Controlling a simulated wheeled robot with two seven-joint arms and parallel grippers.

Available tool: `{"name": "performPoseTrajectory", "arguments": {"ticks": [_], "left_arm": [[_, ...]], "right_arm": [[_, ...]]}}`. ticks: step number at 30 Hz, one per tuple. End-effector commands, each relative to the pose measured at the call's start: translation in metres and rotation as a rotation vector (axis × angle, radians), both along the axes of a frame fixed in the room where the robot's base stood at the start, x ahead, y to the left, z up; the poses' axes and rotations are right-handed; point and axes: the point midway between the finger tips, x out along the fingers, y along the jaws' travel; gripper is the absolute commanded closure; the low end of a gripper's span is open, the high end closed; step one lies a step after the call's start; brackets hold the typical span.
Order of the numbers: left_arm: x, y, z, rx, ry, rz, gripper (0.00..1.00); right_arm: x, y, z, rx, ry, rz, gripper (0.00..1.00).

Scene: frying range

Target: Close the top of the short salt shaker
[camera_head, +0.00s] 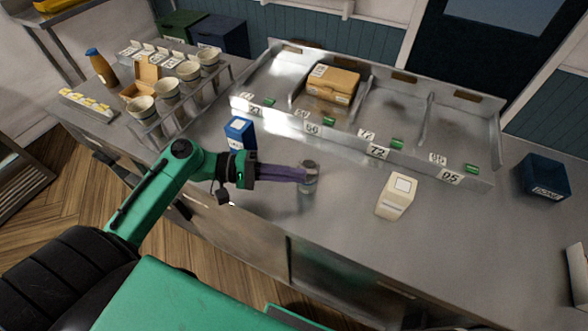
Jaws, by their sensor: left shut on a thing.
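The short salt shaker (310,166) is a small grey, metallic-looking cylinder. It shows near the middle of the head view, at the front part of the steel counter. My left gripper (302,175) reaches in from the left with long purple fingers. Its fingertips are shut on the shaker from the left side. The fingers hide part of the shaker. The shaker looks roughly upright, and its lid is too small to make out clearly. My right gripper is not in view.
A blue box (239,134) stands behind my left gripper, and a cream carton (397,195) stands to the right. A divided steel tray (450,160) holds a tan box (333,84). A dark blue bin (543,179) is at far right. Counter between shaker and carton is clear.

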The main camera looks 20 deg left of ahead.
Motion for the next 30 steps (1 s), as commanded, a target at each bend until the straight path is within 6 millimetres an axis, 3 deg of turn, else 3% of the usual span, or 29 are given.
{"name": "performPoseTrajectory", "arguments": {"ticks": [1,8,30], "left_arm": [[-0.001,0.000,-0.008,-0.004,-0.035,0.001,1.00],[-0.004,0.000,-0.017,-0.008,-0.195,0.001,1.00],[-0.006,0.000,-0.026,-0.003,-0.183,-0.004,1.00]], "right_arm": [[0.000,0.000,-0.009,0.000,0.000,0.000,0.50],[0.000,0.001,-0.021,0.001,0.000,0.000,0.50],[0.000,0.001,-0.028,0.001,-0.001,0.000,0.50]]}}
